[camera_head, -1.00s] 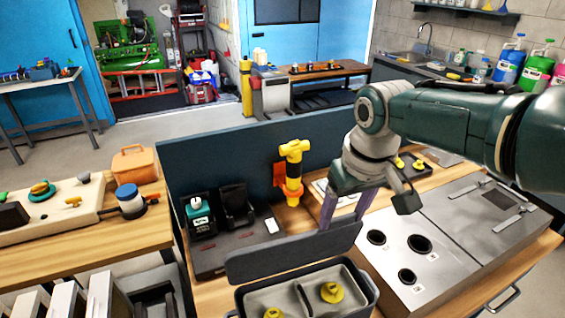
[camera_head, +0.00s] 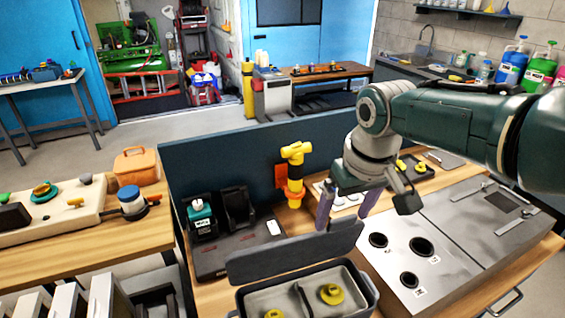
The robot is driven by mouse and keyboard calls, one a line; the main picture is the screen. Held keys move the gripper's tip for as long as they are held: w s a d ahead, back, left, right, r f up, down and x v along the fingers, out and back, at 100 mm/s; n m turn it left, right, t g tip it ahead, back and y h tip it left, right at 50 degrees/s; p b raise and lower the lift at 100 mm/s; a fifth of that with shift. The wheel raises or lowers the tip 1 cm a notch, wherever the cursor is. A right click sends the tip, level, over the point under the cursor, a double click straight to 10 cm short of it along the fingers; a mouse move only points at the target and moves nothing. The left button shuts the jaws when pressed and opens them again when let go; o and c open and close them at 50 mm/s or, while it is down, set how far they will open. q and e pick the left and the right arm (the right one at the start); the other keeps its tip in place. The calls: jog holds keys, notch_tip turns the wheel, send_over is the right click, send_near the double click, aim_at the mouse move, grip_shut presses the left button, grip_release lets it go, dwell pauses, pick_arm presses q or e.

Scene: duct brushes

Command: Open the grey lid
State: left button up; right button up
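The grey lid (camera_head: 296,254) stands raised, tilted up along the back edge of an open dark grey case (camera_head: 374,297). Inside the case are yellow knobbed pieces (camera_head: 331,294) and a divider. My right gripper (camera_head: 346,214) points down just behind the lid's right end. Its two purple fingers are apart with nothing seen between them. The lower tip of the left finger is close to the lid's top edge; I cannot tell whether they touch. My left gripper is not in view.
A steel panel with round holes (camera_head: 398,262) lies right of the case. A yellow and black tool (camera_head: 295,160) stands upright behind, near a dark blue partition (camera_head: 225,160). A black base with chargers (camera_head: 225,258) is at left. My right arm spans the upper right.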

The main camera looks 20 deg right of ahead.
jog(key=shift+o, duration=0.5)
jog(key=shift+s+r+p, duration=0.15)
jog(key=shift+r+p, duration=0.2)
jog(key=p+v, duration=0.3)
jog(key=v, duration=0.6)
